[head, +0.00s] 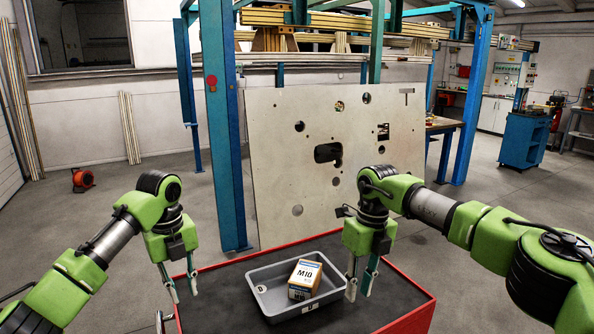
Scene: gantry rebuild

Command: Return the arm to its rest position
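My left arm comes in from the left, and my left gripper (181,286) hangs pointing down at the left edge of the red-rimmed table, left of the grey tray. Its fingers are apart with nothing seen between them. My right arm comes in from the right. My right gripper (361,288) points down beside the right end of the grey tray (262,280). Its fingers are apart and look empty. Its height above the table is hard to tell. A box marked M10 (306,277) sits in the tray, clear of both grippers.
The table (402,298) has a dark top and red edges. Behind it stands a large pale panel (270,150) with holes, beside a blue post (226,130). A blue cabinet (523,140) stands far right. An orange reel (83,179) lies on open floor at left.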

